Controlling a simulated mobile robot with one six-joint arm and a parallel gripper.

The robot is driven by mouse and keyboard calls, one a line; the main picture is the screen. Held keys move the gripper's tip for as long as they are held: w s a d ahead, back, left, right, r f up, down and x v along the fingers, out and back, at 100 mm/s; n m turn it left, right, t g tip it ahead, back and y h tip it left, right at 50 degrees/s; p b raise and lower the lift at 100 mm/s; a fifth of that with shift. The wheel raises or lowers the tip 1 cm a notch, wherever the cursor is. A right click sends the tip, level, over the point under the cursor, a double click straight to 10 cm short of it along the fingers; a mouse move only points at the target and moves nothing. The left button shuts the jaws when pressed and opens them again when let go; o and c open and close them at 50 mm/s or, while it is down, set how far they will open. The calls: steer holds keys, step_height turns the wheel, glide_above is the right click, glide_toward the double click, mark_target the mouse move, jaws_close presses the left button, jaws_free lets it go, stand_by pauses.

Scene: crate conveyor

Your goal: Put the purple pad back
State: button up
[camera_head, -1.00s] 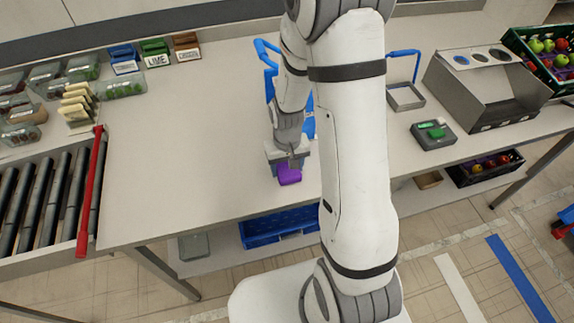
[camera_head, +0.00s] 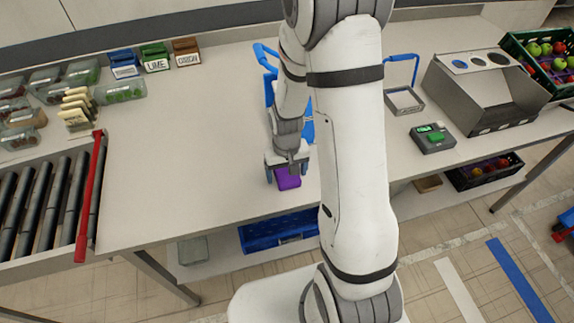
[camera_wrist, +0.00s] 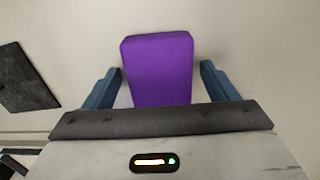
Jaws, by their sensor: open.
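The purple pad (camera_wrist: 158,70) lies on the bare table top in the wrist view, between my gripper's two blue fingers with a gap on each side. In the head view the purple pad (camera_head: 288,179) shows just below my gripper (camera_head: 283,176), near the table's front edge. My gripper (camera_wrist: 160,85) is open around the pad, and the fingers do not appear to touch it. The pad's lower end is hidden behind the gripper body in the wrist view.
Blue, green and brown blocks with label cards (camera_head: 155,64) stand at the back left. A roller conveyor (camera_head: 45,200) with a red bar (camera_head: 91,195) lies at left. A grey device (camera_head: 432,138) and a sloped grey box (camera_head: 480,90) stand right. The table left of my gripper is clear.

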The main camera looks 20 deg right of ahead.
step_height(320, 180, up, 12)
steer(key=s+r+t, duration=0.3)
steer(key=s+r, duration=1)
steer(key=s, duration=0.1)
steer(key=shift+s+b, duration=0.15)
steer(key=shift+b, duration=0.3)
steer(key=shift+d, duration=0.1)
